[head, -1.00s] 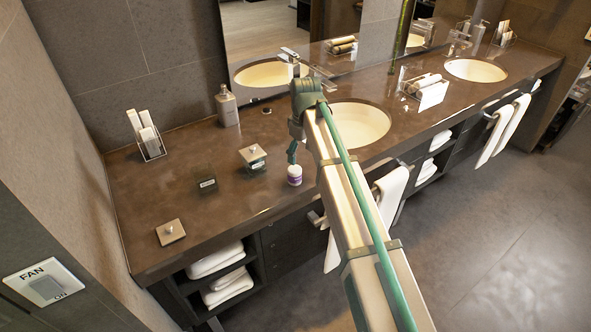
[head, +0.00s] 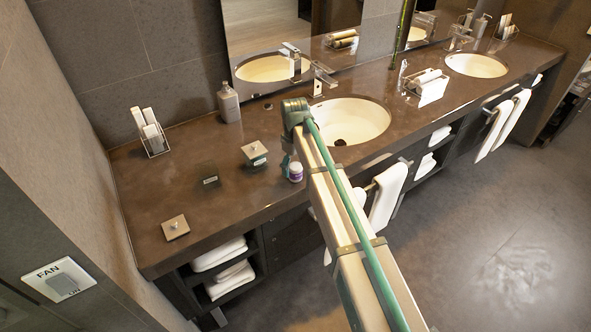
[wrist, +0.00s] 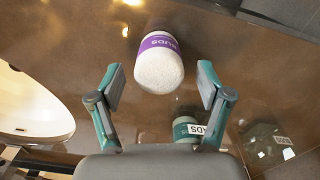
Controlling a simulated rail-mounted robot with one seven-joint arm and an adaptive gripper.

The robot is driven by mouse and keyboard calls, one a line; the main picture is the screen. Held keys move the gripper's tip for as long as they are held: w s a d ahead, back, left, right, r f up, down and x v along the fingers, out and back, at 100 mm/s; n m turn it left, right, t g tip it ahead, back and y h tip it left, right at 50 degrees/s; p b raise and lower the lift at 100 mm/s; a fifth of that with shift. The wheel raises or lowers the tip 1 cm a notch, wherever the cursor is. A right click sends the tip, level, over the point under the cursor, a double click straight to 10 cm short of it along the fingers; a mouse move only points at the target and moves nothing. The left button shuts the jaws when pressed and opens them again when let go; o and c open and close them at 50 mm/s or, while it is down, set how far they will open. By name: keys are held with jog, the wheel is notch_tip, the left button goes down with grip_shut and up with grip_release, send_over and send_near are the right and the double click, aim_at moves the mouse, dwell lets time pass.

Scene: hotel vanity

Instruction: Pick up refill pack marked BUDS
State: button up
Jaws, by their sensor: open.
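The refill pack marked BUDS is a white rounded tub with a purple band (wrist: 160,62). In the head view it stands on the brown counter near its front edge (head: 295,172), left of the near sink. My gripper (wrist: 157,86) is open and empty. In the wrist view its two teal fingers are spread, with the pack's white end between and just beyond the tips. I cannot tell whether either finger touches it. In the head view my gripper (head: 287,164) is beside the pack and mostly hidden behind my arm.
Close by in the wrist view is a teal-banded container (wrist: 187,128) with a partly hidden label. The head view shows a lidded container (head: 254,153), a dark glass jar (head: 208,175), a loose square lid (head: 175,227) and a bottle (head: 228,102). The near sink (head: 345,122) lies right.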

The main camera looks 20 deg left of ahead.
jog(key=shift+f+p, duration=0.3)
jog(key=shift+f, duration=1.05)
jog(key=c, duration=1.1)
jog(key=shift+r, duration=0.25)
